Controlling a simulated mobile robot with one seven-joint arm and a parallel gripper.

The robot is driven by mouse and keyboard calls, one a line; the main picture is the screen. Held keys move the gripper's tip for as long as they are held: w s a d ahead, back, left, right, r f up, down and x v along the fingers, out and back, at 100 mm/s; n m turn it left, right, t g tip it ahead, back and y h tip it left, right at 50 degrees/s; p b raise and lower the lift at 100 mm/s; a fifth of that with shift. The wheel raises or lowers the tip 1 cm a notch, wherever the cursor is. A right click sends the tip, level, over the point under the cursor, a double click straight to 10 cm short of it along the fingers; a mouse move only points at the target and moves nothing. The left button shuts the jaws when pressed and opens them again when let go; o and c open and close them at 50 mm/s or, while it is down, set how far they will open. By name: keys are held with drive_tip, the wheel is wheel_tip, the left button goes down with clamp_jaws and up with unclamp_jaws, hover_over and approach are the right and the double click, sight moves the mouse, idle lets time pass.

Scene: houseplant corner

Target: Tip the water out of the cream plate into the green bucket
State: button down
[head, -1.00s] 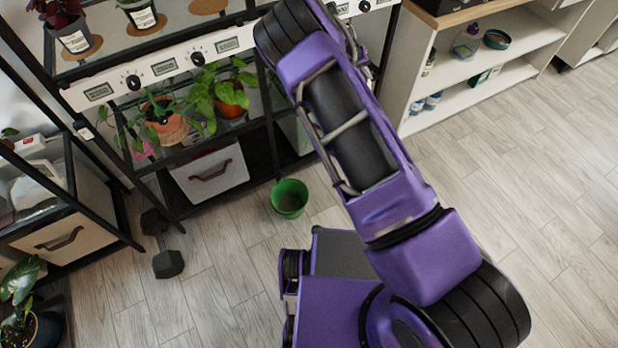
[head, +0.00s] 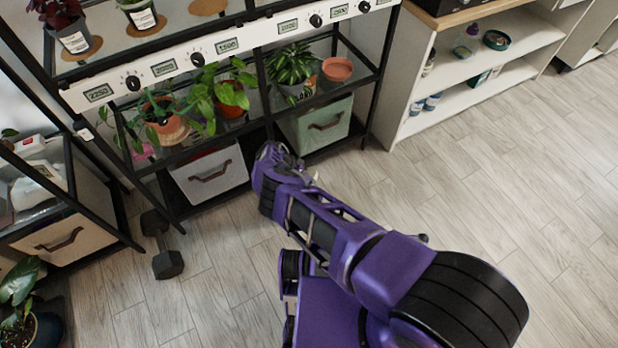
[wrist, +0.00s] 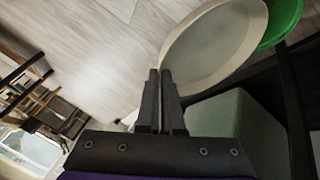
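The cream plate (wrist: 212,48) fills the upper middle of the wrist view, its rim pale and its inside greyish; I cannot make out clearly whether water lies in it. My gripper (wrist: 161,82) is shut on the plate's near rim. The green bucket (wrist: 284,22) shows partly at the upper right of the wrist view, just beyond the plate's edge, which covers part of it. In the head view the bucket, plate and gripper are hidden behind my arm.
A black shelf rack with potted plants (head: 167,124) stands behind my arm. Its bottom holds a white bin (head: 208,172) and a sage green bin (head: 318,124); the sage bin (wrist: 228,118) is close below the plate in the wrist view. A dumbbell (head: 167,264) lies on the floor. Floor at right is clear.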

drive_tip(key=shift+s+d+f, duration=0.15)
drive_tip(key=shift+s+f, duration=0.05)
drive_tip(key=shift+f, duration=0.2)
drive_tip(key=shift+s+d+f+t+y, duration=0.1)
drive_tip(key=shift+d+f+t+y, duration=0.2)
drive_tip(key=shift+d+y, duration=0.1)
drive_tip(key=s+d+f+m+t+y+p, duration=0.2)
drive_tip(key=d+f+t+y, duration=0.1)
drive_tip(key=d+f+y, duration=0.1)
drive_tip(key=shift+s+f+t+y, duration=0.15)
drive_tip(key=shift+f+t+y, duration=0.35)
drive_tip(key=shift+y, duration=0.8)
idle(0.3)
